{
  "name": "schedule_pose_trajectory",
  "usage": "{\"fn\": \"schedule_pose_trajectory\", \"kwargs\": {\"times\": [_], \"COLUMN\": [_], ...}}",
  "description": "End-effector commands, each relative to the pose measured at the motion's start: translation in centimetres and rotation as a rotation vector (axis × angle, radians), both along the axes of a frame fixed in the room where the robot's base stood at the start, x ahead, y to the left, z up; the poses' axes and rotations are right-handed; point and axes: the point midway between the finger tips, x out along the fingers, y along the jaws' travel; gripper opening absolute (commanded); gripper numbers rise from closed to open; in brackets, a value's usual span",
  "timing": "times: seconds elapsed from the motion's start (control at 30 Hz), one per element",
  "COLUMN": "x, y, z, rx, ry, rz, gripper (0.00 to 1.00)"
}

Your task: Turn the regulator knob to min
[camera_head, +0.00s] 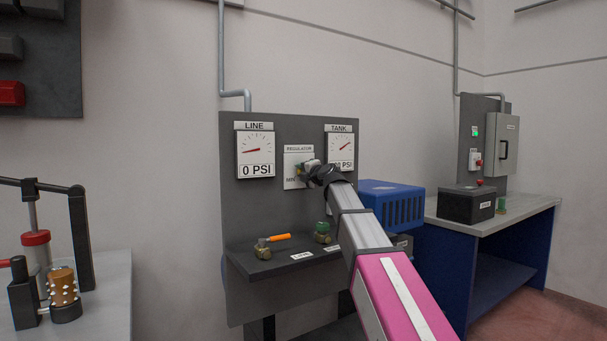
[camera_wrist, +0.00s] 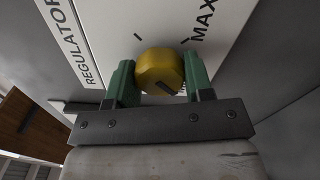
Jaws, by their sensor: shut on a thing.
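The regulator knob (camera_wrist: 158,70) is a yellow round knob with a dark pointer mark, on a white plate (camera_wrist: 110,30) lettered REGULATOR and MAX in the wrist view. The dark mark lies at the knob's lower right in that view. My gripper (camera_wrist: 160,82) has its green fingers on both sides of the knob, shut on it. In the head view my gripper (camera_head: 304,172) reaches the regulator plate (camera_head: 292,158) on the grey panel and hides the knob. Part of the MIN lettering shows at the plate's lower left.
The LINE gauge (camera_head: 255,155) reads 0 PSI; the TANK gauge (camera_head: 339,146) is partly covered by my arm. An orange-handled valve (camera_head: 270,243) and a green-knobbed valve (camera_head: 323,232) sit on the panel's shelf below. A blue machine (camera_head: 392,204) stands right of my arm.

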Motion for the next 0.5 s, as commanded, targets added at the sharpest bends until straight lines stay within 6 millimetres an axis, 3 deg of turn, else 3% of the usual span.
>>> {"fn": "schedule_pose_trajectory", "kwargs": {"times": [0.17, 0.2, 0.27, 0.5], "x": [-0.09, -0.08, -0.08, -0.04], "y": [-0.06, -0.07, -0.06, -0.03], "z": [-0.20, -0.19, -0.17, -0.06], "rx": [-0.006, -0.006, -0.006, -0.002], "ry": [0.001, 0.001, 0.001, 0.000], "rz": [0.000, 0.000, 0.000, 0.000], "gripper": [0.24, 0.54, 0.73, 0.73]}}
